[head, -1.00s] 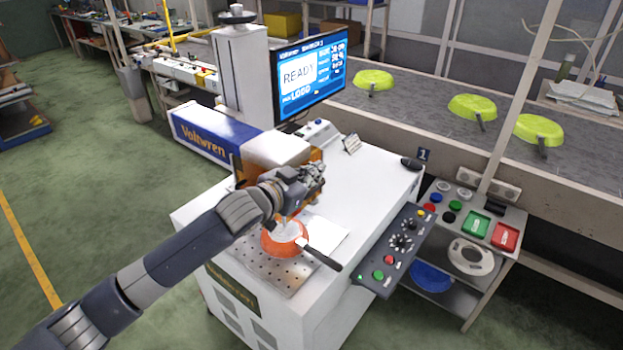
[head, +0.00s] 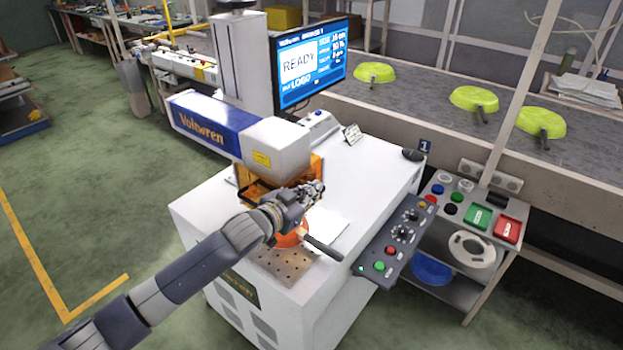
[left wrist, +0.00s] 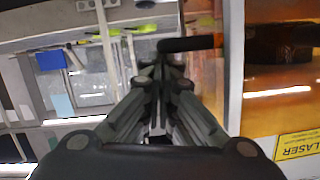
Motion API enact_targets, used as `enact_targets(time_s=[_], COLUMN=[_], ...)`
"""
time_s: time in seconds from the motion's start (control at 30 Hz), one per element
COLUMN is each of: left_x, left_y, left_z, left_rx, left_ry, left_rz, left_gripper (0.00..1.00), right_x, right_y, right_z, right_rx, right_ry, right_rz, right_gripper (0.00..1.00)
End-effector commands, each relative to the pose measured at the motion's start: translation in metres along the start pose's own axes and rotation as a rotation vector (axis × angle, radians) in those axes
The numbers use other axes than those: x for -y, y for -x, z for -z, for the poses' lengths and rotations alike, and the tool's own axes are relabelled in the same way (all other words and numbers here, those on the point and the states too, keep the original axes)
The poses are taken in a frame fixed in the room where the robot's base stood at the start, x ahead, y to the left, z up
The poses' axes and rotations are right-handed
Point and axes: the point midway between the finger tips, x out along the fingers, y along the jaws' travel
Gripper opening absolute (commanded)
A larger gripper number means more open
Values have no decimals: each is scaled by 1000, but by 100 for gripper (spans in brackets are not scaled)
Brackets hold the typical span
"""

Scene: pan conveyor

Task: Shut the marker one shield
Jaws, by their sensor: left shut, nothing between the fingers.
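The marker one shield (head: 254,186) is an orange see-through guard hanging below the marker head (head: 288,158). Its lower front is partly hidden by my arm, and a gap to the worktable seems to remain. My left gripper (head: 319,188) is shut and empty, at the shield's front right; I cannot tell whether it touches. In the left wrist view, the shut fingers (left wrist: 160,65) point up, with the orange shield panel (left wrist: 275,90) to their right and a dark bar (left wrist: 190,43) beyond their tips. An orange pan (head: 290,239) lies under the gripper, mostly hidden. My right gripper is not in view.
The pan's dark handle (head: 322,249) sticks out to the front right. A control panel (head: 398,243) is on the machine's right side. The screen (head: 310,65) reads READY. Green pans (head: 474,98) stand on the conveyor behind.

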Motion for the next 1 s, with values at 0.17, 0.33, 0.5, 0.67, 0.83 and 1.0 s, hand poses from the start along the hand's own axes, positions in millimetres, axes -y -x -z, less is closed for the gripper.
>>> enact_targets(time_s=[0.17,0.33,0.5,0.67,0.83,1.0], left_x=[-9,-12,-12,-12,-12,-8], left_y=[-12,-16,-16,-16,-16,-12], left_z=[-48,-64,-66,-67,-65,-47], left_rx=[2,1,2,5,6,3], left_ry=[1,0,-1,0,0,0], left_rz=[0,1,1,1,1,2], left_gripper=[0,0,0,0,0,0], right_x=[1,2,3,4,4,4], right_y=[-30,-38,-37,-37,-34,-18], right_z=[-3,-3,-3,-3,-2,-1], right_rx=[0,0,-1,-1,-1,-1], right_ry=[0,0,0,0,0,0], right_rz=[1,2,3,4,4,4], right_gripper=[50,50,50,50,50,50])
